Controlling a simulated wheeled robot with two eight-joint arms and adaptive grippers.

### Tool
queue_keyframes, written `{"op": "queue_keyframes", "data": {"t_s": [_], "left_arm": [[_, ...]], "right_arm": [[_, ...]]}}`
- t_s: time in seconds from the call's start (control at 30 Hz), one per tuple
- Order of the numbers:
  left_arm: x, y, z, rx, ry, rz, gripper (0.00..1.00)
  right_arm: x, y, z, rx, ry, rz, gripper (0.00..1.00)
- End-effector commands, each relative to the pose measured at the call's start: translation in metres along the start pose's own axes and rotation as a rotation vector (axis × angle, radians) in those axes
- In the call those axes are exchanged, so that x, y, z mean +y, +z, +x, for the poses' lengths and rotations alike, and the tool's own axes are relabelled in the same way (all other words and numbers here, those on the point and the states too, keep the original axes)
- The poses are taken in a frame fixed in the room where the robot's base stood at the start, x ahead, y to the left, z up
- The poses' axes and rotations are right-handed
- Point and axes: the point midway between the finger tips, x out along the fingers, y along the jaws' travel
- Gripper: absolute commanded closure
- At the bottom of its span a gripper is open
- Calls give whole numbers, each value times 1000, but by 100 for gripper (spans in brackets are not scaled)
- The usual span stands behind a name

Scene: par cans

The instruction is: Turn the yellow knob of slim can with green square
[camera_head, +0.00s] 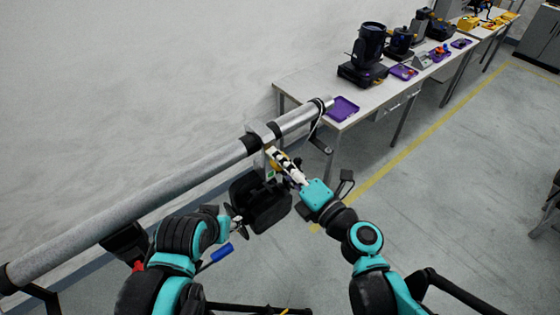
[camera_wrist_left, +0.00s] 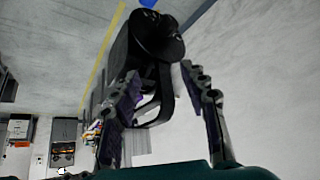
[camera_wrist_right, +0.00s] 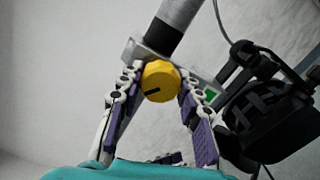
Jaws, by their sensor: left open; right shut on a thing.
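The slim black can (camera_head: 262,205) hangs under the grey pipe (camera_head: 180,190); its black body also shows in the right wrist view (camera_wrist_right: 268,125). A green square (camera_wrist_right: 211,92) sits on its clamp, right of the yellow knob (camera_wrist_right: 160,80). My right gripper (camera_head: 274,154) is at the clamp, its fingers on either side of the knob and shut on it. My left gripper (camera_head: 236,222) is beside the can's left end. In the left wrist view its fingers (camera_wrist_left: 165,85) are open, with a black part of the can (camera_wrist_left: 155,40) beyond and partly between them.
Another dark lamp (camera_head: 125,242) hangs farther left on the pipe. A white table (camera_head: 290,80) behind carries a large black stage light (camera_head: 368,50) and purple trays (camera_head: 343,108). A black cable (camera_wrist_right: 230,25) runs near the clamp.

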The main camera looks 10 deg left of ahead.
Motion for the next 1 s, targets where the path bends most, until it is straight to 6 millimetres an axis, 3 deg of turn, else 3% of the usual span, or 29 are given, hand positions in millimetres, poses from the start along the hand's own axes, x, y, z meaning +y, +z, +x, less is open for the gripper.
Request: {"op": "queue_keyframes", "data": {"t_s": [0.4, 0.97, 1.0], "left_arm": [[0, 0, 0, 0, 0, 0, 56], [0, 0, 0, 0, 0, 0, 56], [0, 0, 0, 0, 0, 0, 56]], "right_arm": [[0, 0, 0, -2, 2, 187, 94], [1, 0, 0, -3, 4, 213, 94], [1, 0, 0, -3, 4, 213, 55]]}}
